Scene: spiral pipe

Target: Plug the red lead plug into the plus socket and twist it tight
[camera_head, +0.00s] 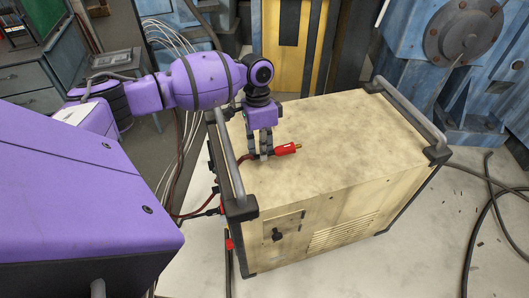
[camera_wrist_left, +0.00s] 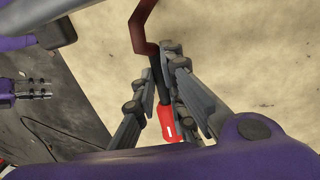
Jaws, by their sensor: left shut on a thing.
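The red lead plug (camera_head: 287,149) lies level just above or on the top of the beige box, its brass tip pointing right in the head view. My left gripper (camera_head: 265,155) comes down from above and is shut on the plug's dark rear part. The left wrist view shows the red plug body (camera_wrist_left: 167,124) and its dark red lead (camera_wrist_left: 141,25) running between the fingers. Small red parts (camera_head: 221,209) show at the box's left side, but I cannot tell whether one is the plus socket. A purple gripper with dark fingers (camera_wrist_left: 35,90), apparently my right, shows small in the left wrist view.
The beige box (camera_head: 345,130) has raised bar handles at its left (camera_head: 230,160) and right (camera_head: 412,118) ends. Its front carries a black knob (camera_head: 277,235) and vents. Cables hang at its left side. A black hose (camera_head: 490,205) lies on the floor to the right.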

